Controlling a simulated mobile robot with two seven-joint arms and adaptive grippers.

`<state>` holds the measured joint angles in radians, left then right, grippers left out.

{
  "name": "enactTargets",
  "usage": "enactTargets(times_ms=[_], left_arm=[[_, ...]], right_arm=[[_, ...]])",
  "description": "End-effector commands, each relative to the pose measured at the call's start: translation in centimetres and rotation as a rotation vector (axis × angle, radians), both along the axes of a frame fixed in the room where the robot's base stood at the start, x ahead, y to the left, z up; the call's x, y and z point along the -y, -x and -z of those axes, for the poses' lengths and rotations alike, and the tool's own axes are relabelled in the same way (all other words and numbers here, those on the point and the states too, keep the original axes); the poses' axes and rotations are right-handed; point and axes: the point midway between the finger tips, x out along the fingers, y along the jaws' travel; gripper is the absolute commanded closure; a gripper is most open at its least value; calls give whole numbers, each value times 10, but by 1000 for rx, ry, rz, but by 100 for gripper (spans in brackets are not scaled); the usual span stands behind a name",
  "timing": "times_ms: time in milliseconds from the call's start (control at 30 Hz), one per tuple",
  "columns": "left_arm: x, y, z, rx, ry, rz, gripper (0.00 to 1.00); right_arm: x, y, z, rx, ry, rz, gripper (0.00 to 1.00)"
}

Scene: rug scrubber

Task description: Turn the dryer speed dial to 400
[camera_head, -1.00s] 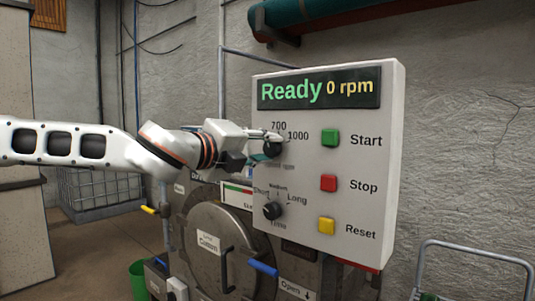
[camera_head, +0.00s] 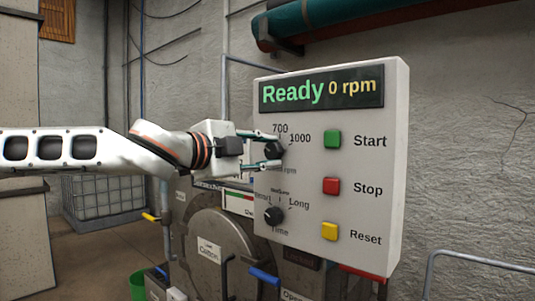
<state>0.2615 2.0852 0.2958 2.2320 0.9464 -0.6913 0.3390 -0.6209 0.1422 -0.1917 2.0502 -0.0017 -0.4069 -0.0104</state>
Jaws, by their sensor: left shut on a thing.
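The dryer speed dial (camera_head: 276,151) is the upper black knob on the white control panel (camera_head: 300,215). Marks 700 and 1000 show above it and to its right; its left side and any 400 mark are hidden by my gripper. My left gripper (camera_head: 271,150) comes in from the left, with one finger above and one below the knob, shut on it. The knob's exact pointing is too small to tell. The display (camera_head: 320,91) reads "Ready 0 rpm". My right gripper is not in view.
A lower time dial (camera_head: 274,215) sits below the speed dial. Green Start (camera_head: 332,140), red Stop (camera_head: 331,186) and yellow Reset (camera_head: 329,231) buttons line the panel's right. Below is a round metal door (camera_head: 222,235) with a blue handle (camera_head: 263,276). A metal rail (camera_head: 480,259) stands at right.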

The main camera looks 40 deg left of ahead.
Motion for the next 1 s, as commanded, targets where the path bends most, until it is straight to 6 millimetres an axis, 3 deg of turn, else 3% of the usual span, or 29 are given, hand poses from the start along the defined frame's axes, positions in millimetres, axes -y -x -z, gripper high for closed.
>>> enactTargets(times_ms=[567,600,667,1000], left_arm=[[-1,0,-2,0,35,-1,93],[-1,0,-2,1,34,-1,66],[0,0,-2,1,34,-1,55],[0,0,-1,-1,33,-1,55]], right_arm=[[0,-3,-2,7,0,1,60],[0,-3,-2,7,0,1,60],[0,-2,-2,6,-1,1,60],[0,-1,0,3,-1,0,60]])
